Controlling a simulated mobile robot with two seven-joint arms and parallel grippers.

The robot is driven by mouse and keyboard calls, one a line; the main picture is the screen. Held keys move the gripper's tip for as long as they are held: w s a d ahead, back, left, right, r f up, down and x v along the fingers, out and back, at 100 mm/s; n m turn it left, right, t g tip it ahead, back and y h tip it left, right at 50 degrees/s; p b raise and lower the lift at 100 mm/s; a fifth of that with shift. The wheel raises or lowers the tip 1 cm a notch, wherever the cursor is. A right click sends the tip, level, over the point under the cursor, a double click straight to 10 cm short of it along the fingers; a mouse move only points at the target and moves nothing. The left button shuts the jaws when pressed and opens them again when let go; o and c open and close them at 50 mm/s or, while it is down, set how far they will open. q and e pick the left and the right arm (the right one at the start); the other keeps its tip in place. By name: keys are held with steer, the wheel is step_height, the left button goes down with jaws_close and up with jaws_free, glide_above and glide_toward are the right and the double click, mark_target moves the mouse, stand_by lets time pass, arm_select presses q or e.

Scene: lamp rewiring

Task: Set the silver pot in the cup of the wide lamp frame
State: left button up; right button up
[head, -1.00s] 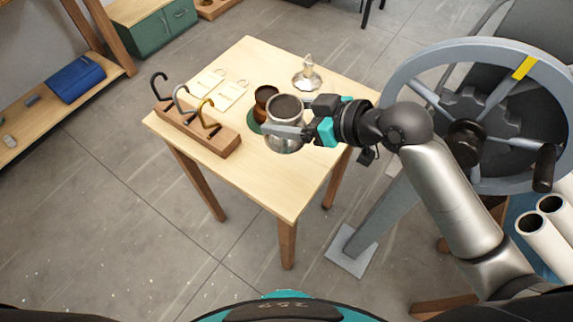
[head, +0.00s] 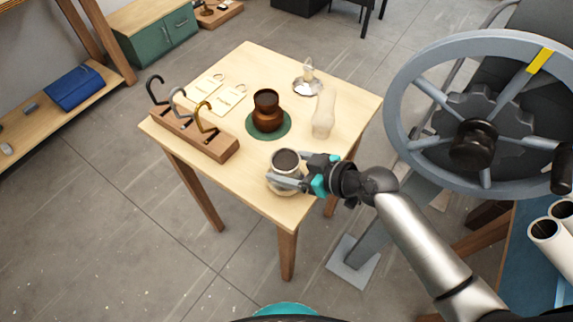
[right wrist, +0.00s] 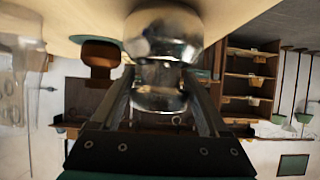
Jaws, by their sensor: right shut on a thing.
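The silver pot (head: 286,160) is in my right gripper (head: 290,174), near the front corner of the wooden table. My right gripper is shut on it, with one finger showing across its near side. In the right wrist view the shiny pot (right wrist: 160,45) sits between the two fingers (right wrist: 160,88), close to the table top. I cannot tell whether it touches the table. I cannot make out for sure which thing is the wide lamp frame or its cup. My left gripper is not in view.
A brown pot (head: 267,117) stands on a green round mat (head: 284,132). A clear glass piece (head: 323,118) and a silver dish (head: 301,89) are behind. A wooden rack (head: 217,147) with three hooks and two pale tags (head: 230,97) are at left. A large wheel (head: 398,75) stands right.

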steer(key=shift+r, duration=0.1)
steer(key=shift+f, duration=0.2)
steer(key=o, duration=1.6)
steer(key=shift+b+v, duration=0.5)
steer(key=shift+v, duration=7.1)
steer(key=shift+f, duration=0.1)
